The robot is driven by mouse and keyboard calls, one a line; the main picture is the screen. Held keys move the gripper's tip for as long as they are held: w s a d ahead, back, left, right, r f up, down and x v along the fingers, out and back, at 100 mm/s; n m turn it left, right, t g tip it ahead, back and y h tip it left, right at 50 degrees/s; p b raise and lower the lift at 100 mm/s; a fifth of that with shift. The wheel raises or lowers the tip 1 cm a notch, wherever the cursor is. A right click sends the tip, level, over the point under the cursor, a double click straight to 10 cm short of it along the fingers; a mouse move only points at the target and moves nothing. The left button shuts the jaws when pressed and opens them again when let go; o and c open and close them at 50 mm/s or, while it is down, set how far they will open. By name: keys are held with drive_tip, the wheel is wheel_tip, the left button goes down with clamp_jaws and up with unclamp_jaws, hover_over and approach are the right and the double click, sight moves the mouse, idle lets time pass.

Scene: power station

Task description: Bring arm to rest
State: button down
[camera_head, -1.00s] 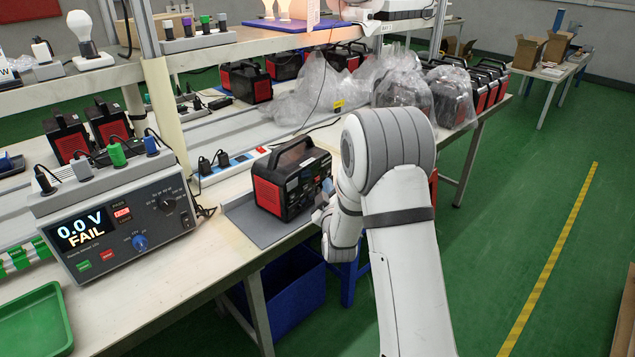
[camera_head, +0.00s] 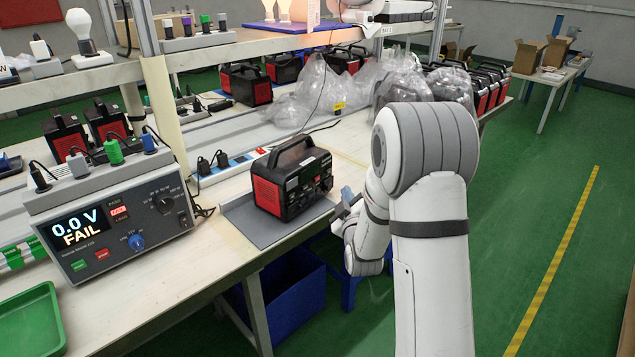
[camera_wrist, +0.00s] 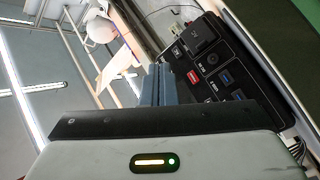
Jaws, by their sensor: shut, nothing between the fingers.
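My arm (camera_head: 425,160) stands at the right of the workbench in the head view, bent at the elbow, its lower part turned toward the bench. My gripper (camera_head: 348,196) is at the bench's front edge, just right of the red and black power station (camera_head: 291,180), with a gap between them. In the wrist view the blue-grey fingers (camera_wrist: 158,86) are together with nothing between them. The power station's socket panel (camera_wrist: 208,70) shows beyond them. The power station stands upright on a grey mat (camera_head: 262,225).
A tester (camera_head: 115,215) reading "0.0 V FAIL" stands on the bench at the left, by a green tray (camera_head: 32,318). A blue bin (camera_head: 285,295) is under the bench. Bagged power stations (camera_head: 405,88) stand farther back. Green floor (camera_head: 540,200) is clear at the right.

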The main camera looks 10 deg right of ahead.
idle(0.3)
drive_tip(key=s+r+m+g+p, duration=0.4)
drive_tip(key=s+r+g+p, duration=0.3)
drive_tip(key=s+r, duration=0.25)
drive_tip(key=s+a+r+m+g+p, duration=0.1)
drive_tip(key=s+r+m+g+p, duration=0.1)
drive_tip(key=s, duration=1)
drive_tip(key=s+r+m+g+p, duration=0.3)
drive_tip(key=s+r+g, duration=0.3)
drive_tip(key=s, duration=0.7)
drive_tip(key=shift+s+a+m+g+p, duration=0.2)
drive_tip(key=shift+a+m+g+p, duration=0.15)
drive_tip(key=shift+g+p, duration=0.35)
